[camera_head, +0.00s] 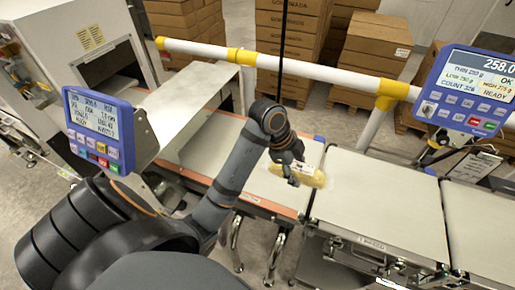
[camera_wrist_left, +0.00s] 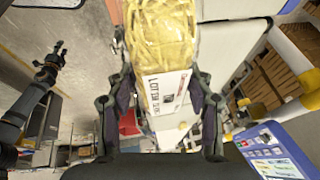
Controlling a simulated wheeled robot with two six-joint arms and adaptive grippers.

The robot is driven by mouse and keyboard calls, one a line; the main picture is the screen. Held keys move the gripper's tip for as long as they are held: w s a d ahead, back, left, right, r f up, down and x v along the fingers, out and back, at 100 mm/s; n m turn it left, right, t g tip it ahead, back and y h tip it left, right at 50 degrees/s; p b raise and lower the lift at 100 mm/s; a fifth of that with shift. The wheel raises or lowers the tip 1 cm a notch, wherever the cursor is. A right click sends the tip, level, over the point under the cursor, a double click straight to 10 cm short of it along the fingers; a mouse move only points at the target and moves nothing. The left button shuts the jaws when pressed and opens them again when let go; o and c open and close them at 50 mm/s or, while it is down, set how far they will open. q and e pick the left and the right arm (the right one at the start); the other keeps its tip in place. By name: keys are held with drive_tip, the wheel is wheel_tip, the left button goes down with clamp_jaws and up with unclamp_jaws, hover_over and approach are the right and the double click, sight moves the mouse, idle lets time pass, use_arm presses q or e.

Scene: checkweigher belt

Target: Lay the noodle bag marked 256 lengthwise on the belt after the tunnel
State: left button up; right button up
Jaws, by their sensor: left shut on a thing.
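My left gripper (camera_head: 291,172) is shut on a clear noodle bag (camera_head: 306,175) with yellow noodles and a white label. The bag hangs above the far end of the orange-edged belt (camera_head: 262,192), near the gap before the grey weighing belt (camera_head: 375,200). In the left wrist view the noodle bag (camera_wrist_left: 160,38) sticks out from between the fingers of the left gripper (camera_wrist_left: 163,95). Its label reads "LOT"; I cannot read the number.
A blue display panel (camera_head: 98,130) stands at the left by the white machine housing (camera_head: 85,50). Another blue panel (camera_head: 468,90) reads 258.0. A white and yellow rail (camera_head: 310,70) runs behind the belts, with stacked cartons (camera_head: 375,48) beyond. The grey belts look empty.

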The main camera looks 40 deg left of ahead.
use_arm(q)
drive_tip(key=w+a+f+p, duration=0.1)
drive_tip(key=w+a+f, duration=0.1)
drive_tip(key=a+f, duration=0.1)
drive_tip(key=w+a+f+p, duration=0.1)
drive_tip(key=w+a+f, duration=0.1)
drive_tip(key=a, duration=0.2)
drive_tip(key=w+a+f+p, duration=0.1)
drive_tip(key=w+a+f, duration=0.1)
drive_tip(key=a+f, duration=0.1)
drive_tip(key=shift+a+f+p, duration=0.3)
drive_tip(key=shift+a+p, duration=0.05)
drive_tip(key=shift+a, duration=0.45)
drive_tip(key=shift+w+a+f, duration=0.1)
drive_tip(key=shift+w+f, duration=0.05)
drive_tip(key=shift+f, duration=0.2)
drive_tip(key=shift+w+a+f, duration=0.1)
drive_tip(key=shift+a+f, duration=0.15)
wheel_tip(320, 180, down, 2)
drive_tip(key=shift+f+p, duration=0.25)
drive_tip(key=shift+p, duration=0.6)
drive_tip(key=shift+f, duration=0.3)
use_arm(e)
drive_tip(key=r, duration=0.5)
drive_tip(key=shift+s+a+r, duration=0.1)
drive_tip(key=shift+a+r, duration=0.05)
drive_tip(key=shift+a, duration=0.15)
use_arm(q)
drive_tip(key=shift+f, duration=0.1)
